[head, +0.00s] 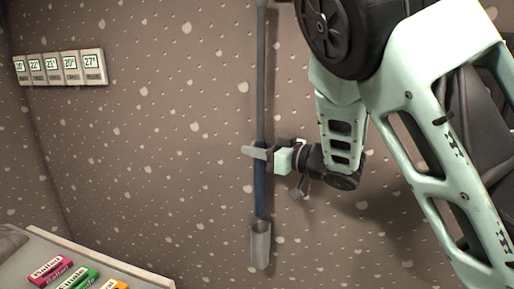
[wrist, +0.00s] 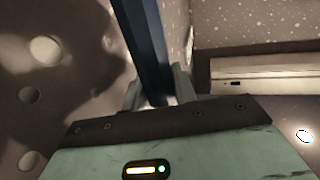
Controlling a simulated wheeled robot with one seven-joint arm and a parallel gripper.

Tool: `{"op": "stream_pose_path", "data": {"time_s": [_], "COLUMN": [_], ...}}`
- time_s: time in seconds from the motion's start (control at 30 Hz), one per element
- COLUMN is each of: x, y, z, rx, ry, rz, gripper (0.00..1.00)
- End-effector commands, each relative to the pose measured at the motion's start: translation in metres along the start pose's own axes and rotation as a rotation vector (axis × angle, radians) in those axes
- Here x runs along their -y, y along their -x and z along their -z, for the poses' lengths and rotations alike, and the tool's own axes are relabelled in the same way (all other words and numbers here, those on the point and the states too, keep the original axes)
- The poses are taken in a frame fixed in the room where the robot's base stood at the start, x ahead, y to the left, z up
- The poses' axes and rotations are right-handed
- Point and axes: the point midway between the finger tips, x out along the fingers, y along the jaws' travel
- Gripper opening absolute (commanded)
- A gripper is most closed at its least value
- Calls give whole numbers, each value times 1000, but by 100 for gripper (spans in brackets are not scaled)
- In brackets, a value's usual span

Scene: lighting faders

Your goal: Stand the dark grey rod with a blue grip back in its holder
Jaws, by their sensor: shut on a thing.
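The dark grey rod (head: 261,70) stands upright close to the speckled wall, with its blue grip (head: 259,190) at the lower part. My gripper (head: 262,153) is shut on the rod at the top of the blue grip, coming in from the right. The grey cup-shaped holder (head: 260,245) is on the wall directly below the rod. The rod's lower end is at the holder's mouth; I cannot tell whether it is inside or just above. In the wrist view the rod (wrist: 143,45) runs up between the fingers, its lower end hidden by my gripper.
A pale desk (head: 115,265) with pink, green and orange labelled pieces is at the lower left. The wall right of the holder is bare.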

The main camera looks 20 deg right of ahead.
Motion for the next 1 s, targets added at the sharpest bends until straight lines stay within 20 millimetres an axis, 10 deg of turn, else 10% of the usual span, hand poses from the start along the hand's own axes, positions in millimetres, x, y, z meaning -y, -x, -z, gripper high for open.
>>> {"op": "stream_pose_path", "data": {"time_s": [1.0], "x": [0], "y": [-1], "z": [-81], "rx": [-1], "ry": [0], "rz": [0], "gripper": [0]}}
